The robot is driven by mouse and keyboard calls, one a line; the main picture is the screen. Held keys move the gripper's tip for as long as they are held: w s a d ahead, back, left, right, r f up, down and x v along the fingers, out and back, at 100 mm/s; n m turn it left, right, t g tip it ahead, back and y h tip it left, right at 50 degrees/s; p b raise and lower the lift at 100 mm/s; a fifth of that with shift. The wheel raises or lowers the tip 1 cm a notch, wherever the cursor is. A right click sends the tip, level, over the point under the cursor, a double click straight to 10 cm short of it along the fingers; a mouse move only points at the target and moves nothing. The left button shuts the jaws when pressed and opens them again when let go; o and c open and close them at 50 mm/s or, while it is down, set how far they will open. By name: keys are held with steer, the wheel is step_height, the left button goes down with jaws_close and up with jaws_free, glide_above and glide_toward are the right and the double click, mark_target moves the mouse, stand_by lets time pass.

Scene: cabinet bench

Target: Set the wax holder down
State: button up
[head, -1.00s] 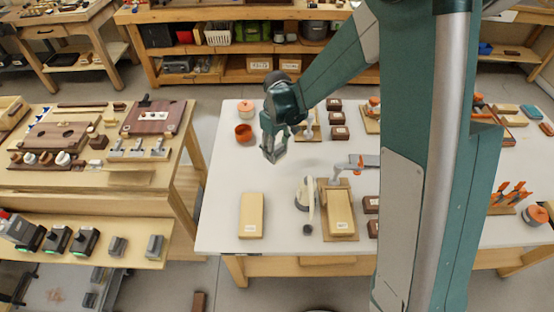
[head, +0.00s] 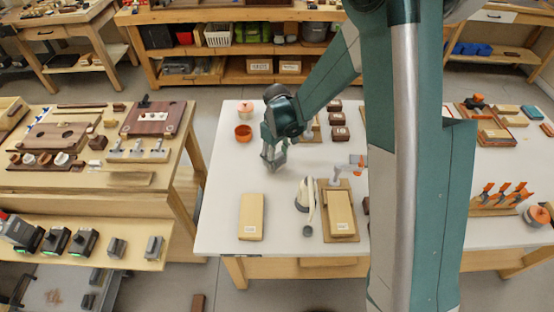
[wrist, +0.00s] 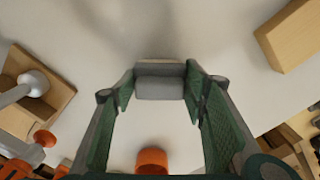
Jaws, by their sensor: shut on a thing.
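My gripper (head: 274,164) is over the left part of the white table (head: 225,200). In the wrist view my gripper (wrist: 160,85) has its two green fingers closed on a small grey block (wrist: 160,88), which seems to be the wax holder. The block spans the gap between the fingertips. A soft shadow lies on the white surface beyond it. In the head view the held block is too small to tell apart from the fingertips. I cannot tell whether it touches the table.
An orange cup (head: 243,132) and a lidded pot (head: 245,108) stand behind and left of my gripper. A tan block (head: 251,217) lies in front. A white and grey tool (head: 306,196) and a block on a board (head: 341,211) are front right. White table around my gripper is bare.

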mark_target(277, 155)
steer(key=shift+f, duration=0.15)
steer(key=o, duration=0.9)
steer(key=shift+o, duration=0.2)
steer(key=shift+r, duration=0.2)
step_height(277, 155, up, 12)
steer(key=p, duration=0.1)
steer(key=shift+p, duration=0.3)
stand_by(0.7)
